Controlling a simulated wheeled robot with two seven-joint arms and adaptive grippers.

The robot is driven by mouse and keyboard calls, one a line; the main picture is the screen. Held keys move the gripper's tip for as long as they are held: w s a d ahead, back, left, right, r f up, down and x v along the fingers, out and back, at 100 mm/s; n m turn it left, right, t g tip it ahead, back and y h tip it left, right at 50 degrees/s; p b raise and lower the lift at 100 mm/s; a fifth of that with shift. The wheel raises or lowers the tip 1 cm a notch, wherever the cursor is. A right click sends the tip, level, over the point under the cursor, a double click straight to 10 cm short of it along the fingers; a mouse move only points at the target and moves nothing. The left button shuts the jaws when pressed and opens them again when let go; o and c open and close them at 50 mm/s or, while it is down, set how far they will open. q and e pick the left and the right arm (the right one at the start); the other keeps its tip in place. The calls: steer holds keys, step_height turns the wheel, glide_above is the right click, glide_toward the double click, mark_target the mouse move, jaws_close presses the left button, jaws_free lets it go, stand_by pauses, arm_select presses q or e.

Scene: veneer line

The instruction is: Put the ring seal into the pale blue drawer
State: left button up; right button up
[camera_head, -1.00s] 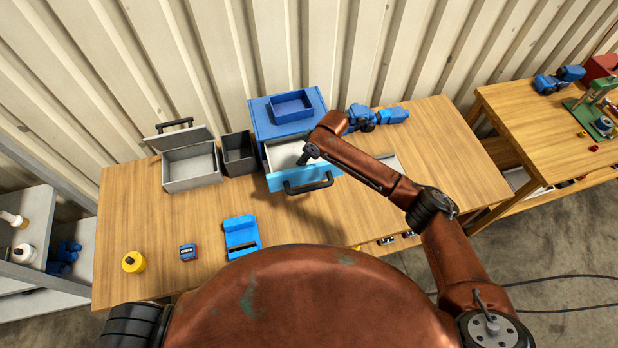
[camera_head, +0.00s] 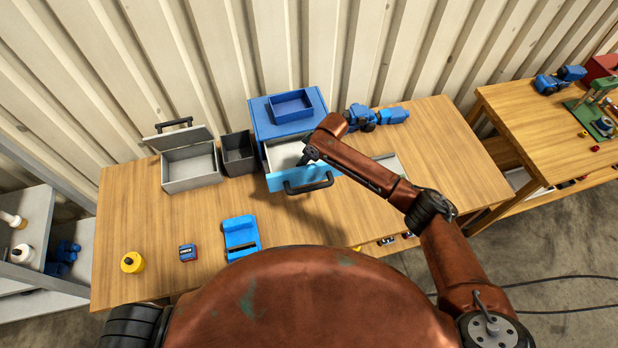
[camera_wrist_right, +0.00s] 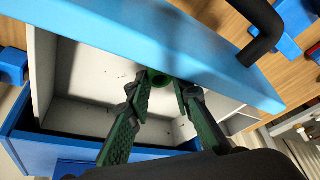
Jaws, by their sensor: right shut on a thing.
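The pale blue drawer (camera_head: 322,172) is pulled open from the blue cabinet (camera_head: 262,121), with its black handle facing me. It also shows in the right wrist view with its blue front (camera_wrist_right: 190,45) and grey-white inside. My right gripper (camera_head: 306,158) is over the drawer's opening. In the right wrist view my right gripper (camera_wrist_right: 163,88) is shut on a small green ring, the ring seal (camera_wrist_right: 159,77), at its fingertips, above the drawer floor. How far above cannot be told. The ring is hidden in the head view. My left gripper is out of view.
A small blue bin (camera_head: 291,103) sits on the cabinet. A dark open bin (camera_head: 238,154) and a grey lidded box (camera_head: 190,166) stand left of it. A blue holder (camera_head: 241,238), red-blue item (camera_head: 188,252) and yellow container (camera_head: 132,262) lie in front. A blue vise-like tool (camera_head: 372,117) lies right.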

steer(key=shift+f+b, duration=0.35)
steer(key=shift+f, duration=0.35)
stand_by(0.4)
steer(key=o, duration=1)
steer(key=shift+r, duration=0.25)
steer(key=v, duration=1.1)
steer(key=shift+s+d+r, duration=0.1)
steer(key=shift+d+r, duration=0.15)
